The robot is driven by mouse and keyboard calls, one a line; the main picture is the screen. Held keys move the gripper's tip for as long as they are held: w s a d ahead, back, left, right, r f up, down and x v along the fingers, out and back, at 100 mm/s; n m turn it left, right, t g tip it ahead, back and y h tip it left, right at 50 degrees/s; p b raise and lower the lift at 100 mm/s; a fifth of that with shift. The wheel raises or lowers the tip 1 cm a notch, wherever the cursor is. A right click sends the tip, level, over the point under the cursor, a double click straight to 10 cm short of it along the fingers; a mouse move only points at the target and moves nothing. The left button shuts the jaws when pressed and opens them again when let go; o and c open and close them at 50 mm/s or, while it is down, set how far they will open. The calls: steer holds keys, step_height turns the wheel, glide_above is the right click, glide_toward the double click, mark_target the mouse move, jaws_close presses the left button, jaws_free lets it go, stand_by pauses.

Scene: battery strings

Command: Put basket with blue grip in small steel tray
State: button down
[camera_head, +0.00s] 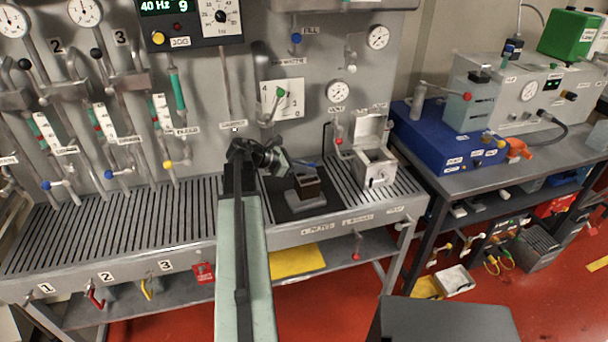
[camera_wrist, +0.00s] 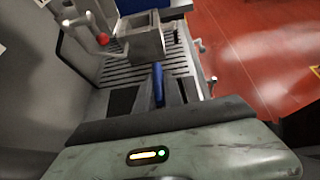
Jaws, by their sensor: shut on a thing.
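My gripper (camera_head: 288,162) reaches over the slatted steel bench and is shut on a blue grip (camera_head: 308,163). The blue grip (camera_wrist: 158,85) also shows between the dark jaws in the wrist view. A small dark, open-topped box, seemingly the basket (camera_head: 308,186), is just below the grip in the head view. A pale grey, low metal piece, perhaps the small steel tray (camera_head: 306,203), shows under it on a dark mat. I cannot tell whether the basket touches it. In the wrist view the basket's body is not clearly visible.
A steel box with a raised lid (camera_head: 375,168) stands to the right on the bench; it shows ahead in the wrist view (camera_wrist: 146,45). A red-knobbed tap (camera_head: 338,142) is at the wall behind. The slatted bench (camera_head: 130,225) is clear on the left.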

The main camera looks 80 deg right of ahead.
mark_target(302, 175)
steer(key=shift+w+d, duration=0.1)
steer(key=shift+w, duration=0.05)
steer(key=shift+w+d, duration=0.45)
steer(key=f+b, duration=0.4)
steer(key=shift+s+a, duration=0.1)
steer(key=shift+a, duration=0.1)
steer(key=shift+r, duration=0.2)
steer(key=c, duration=1.9)
jaws_free()
steer(key=shift+f, duration=0.2)
steer(key=o, duration=0.4)
steer(key=shift+o, duration=0.2)
